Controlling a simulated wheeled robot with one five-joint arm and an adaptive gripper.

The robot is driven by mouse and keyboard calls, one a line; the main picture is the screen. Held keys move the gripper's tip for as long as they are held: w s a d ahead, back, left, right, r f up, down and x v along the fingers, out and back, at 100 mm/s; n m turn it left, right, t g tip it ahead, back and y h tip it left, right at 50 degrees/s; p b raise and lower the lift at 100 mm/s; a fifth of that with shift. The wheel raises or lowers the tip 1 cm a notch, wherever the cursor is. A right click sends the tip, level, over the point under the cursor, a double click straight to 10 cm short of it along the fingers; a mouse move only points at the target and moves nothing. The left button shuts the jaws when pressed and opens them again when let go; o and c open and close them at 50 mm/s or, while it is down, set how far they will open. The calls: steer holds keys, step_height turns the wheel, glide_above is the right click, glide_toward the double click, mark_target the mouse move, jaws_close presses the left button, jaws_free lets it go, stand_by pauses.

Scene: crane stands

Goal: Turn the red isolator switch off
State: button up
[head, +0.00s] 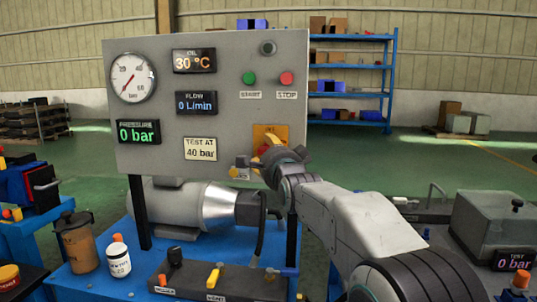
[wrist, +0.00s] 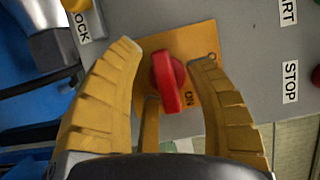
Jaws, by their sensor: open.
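The red isolator switch (wrist: 168,82) is a red handle on a yellow plate (wrist: 190,38) on the grey panel. In the wrist view its handle points toward the "ON" mark, and part of another mark shows at the plate's right edge. My gripper (wrist: 166,58) is open, with one yellow finger on each side of the red handle. I cannot tell whether either finger touches it. In the head view my gripper (head: 268,150) is at the panel's lower right and hides most of the switch; the yellow plate (head: 270,130) shows above it.
The grey panel (head: 225,60) carries a gauge, displays, a green START button (head: 249,78) and a red STOP button (head: 286,78). A motor, a brown jug (head: 77,245) and a white jar (head: 118,258) stand on the blue bench below. A grey box (head: 495,228) is at right.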

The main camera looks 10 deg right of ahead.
steer(key=shift+w, duration=0.15)
steer(key=shift+o, duration=0.2)
steer(key=shift+r, duration=0.1)
jaws_close()
stand_by(0.3)
